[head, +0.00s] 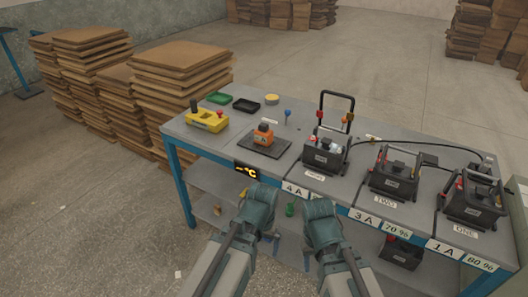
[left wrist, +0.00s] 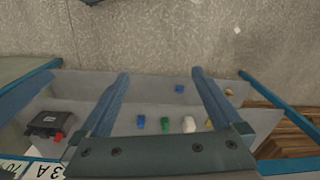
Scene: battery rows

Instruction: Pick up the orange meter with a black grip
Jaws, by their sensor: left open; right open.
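My left gripper (head: 268,244) is in front of the table edge, below and apart from the meter. In the left wrist view my left gripper (left wrist: 158,76) has its two fingers wide apart with nothing between them, over the lower shelf. My right gripper (head: 307,261) is beside it on the right, mostly hidden by its wrist, open and away from the meter. The meter is not in the left wrist view.
A yellow device (head: 207,121) with a black post stands left of the meter. Black batteries (head: 324,149) with cables fill the table's right side. Green (head: 219,98) and black (head: 246,105) trays lie behind. The lower shelf (left wrist: 90,95) holds small coloured items. Cardboard stacks (head: 180,90) stand left.

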